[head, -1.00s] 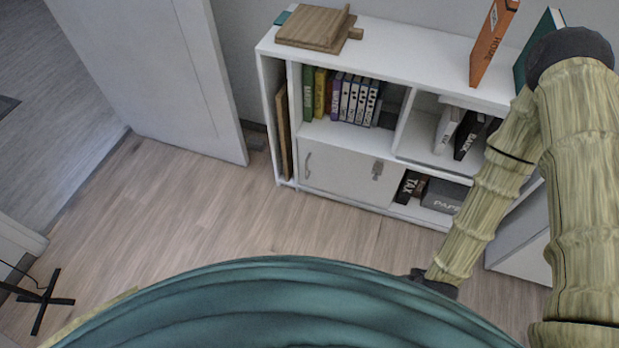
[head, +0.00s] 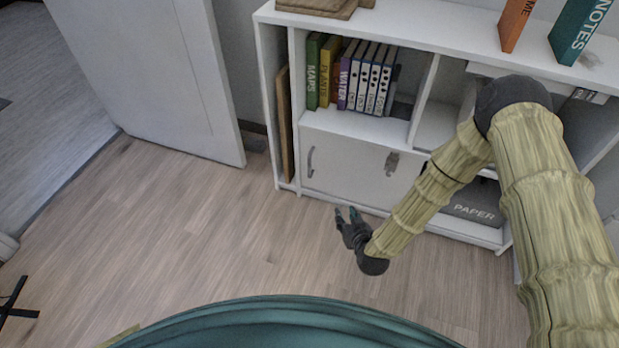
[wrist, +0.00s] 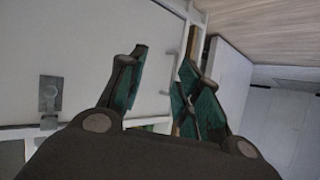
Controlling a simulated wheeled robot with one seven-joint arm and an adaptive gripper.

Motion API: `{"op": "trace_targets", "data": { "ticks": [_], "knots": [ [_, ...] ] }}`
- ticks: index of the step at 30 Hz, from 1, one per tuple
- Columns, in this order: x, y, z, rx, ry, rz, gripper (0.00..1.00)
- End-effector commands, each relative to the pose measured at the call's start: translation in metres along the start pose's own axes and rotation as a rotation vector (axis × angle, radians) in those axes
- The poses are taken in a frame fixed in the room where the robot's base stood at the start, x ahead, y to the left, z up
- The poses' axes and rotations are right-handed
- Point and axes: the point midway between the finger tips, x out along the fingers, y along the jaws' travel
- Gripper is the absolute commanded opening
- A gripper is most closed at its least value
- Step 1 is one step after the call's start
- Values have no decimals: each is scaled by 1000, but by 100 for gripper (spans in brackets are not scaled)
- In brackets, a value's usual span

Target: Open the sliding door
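The white sliding door (head: 345,166) covers the lower left compartment of the white shelf desk. It has a grey bar handle (head: 311,161) near its left edge and a small metal plate (head: 391,164) near its right edge. My gripper (head: 347,213) is in front of the door, apart from it, over the floor. In the wrist view, my gripper (wrist: 162,60) has its fingers spread with nothing held. The door (wrist: 85,50) fills the upper left there, with the metal plate (wrist: 50,94) at far left and the handle (wrist: 168,82) seen beyond the fingers.
Books (head: 365,75) stand above the door. A box marked PAPER (head: 473,205) sits in the open lower right compartment. Orange (head: 515,22) and teal (head: 578,32) books stand on top. A white room door (head: 160,80) is at left. The wooden floor (head: 190,220) before the shelf is clear.

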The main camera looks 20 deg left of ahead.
Motion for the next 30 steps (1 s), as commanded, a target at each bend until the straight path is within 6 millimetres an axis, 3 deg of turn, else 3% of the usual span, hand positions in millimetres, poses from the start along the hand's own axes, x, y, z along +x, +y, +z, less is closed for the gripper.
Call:
{"op": "trace_targets", "data": {
  "ticks": [1,3,12,20,30],
  "knots": [
    [20,-5,8,-10,39,-7,34],
    [40,-12,4,-24,95,-13,34],
    [110,-44,-18,-75,332,-27,34],
    [138,-62,-35,-96,460,-23,34],
    [158,-65,-48,-101,482,-21,34]
  ]
}}
